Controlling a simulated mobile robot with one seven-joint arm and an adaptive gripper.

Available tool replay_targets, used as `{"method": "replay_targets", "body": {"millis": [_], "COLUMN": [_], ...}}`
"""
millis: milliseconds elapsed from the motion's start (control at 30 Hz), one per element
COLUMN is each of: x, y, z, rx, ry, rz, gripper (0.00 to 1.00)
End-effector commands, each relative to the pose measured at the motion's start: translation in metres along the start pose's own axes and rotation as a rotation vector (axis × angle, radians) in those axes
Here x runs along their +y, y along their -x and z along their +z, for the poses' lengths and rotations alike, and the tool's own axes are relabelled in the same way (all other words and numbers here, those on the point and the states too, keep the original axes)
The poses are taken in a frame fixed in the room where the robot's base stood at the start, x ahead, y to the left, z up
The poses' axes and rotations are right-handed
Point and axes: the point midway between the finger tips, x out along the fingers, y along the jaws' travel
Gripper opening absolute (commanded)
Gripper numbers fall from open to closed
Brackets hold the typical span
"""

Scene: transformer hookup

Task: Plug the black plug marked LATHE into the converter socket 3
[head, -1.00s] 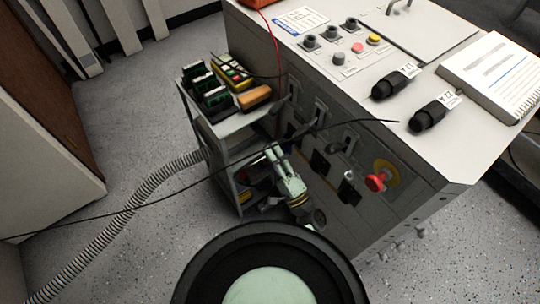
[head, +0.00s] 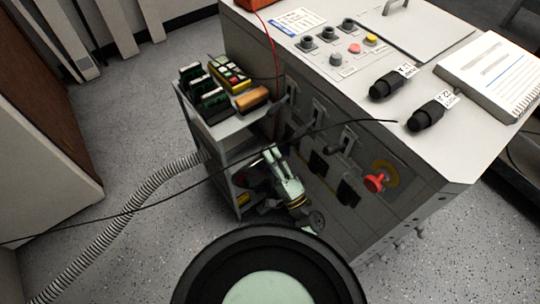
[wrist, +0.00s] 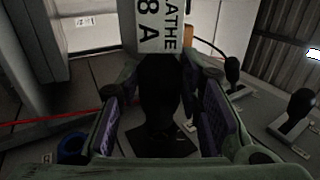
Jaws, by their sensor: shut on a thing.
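My gripper (wrist: 162,112) is shut on the black plug (wrist: 160,85), with a purple-padded finger on each side of it. The plug's white tag (wrist: 152,25) reads LATHE and 8 A. Beyond the plug, a dark square socket (wrist: 160,143) shows on the panel. The plug's body covers part of it, so I cannot tell whether they touch or which number it has. In the head view my gripper (head: 272,156) is low between the grey converter cabinet (head: 400,220) and the cart, and the held plug is hard to make out. Dark sockets (head: 348,193) line the cabinet's front.
Levers with black handles (wrist: 232,68) stick out from the panel. A red stop button (head: 374,183) sits nearby. Two tagged black plugs (head: 390,83) and a notebook (head: 490,70) lie on top. A cart (head: 225,128) stands left. A thin black cable crosses the head view.

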Motion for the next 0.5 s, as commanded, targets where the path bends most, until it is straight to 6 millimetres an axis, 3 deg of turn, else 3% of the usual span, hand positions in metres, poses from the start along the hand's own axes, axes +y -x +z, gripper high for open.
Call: {"method": "replay_targets", "body": {"millis": [500], "x": [0.0002], "y": [-0.0001], "z": [-0.0082], "rx": [-0.001], "ry": [0.002], "rz": [-0.001], "gripper": [0.08]}}
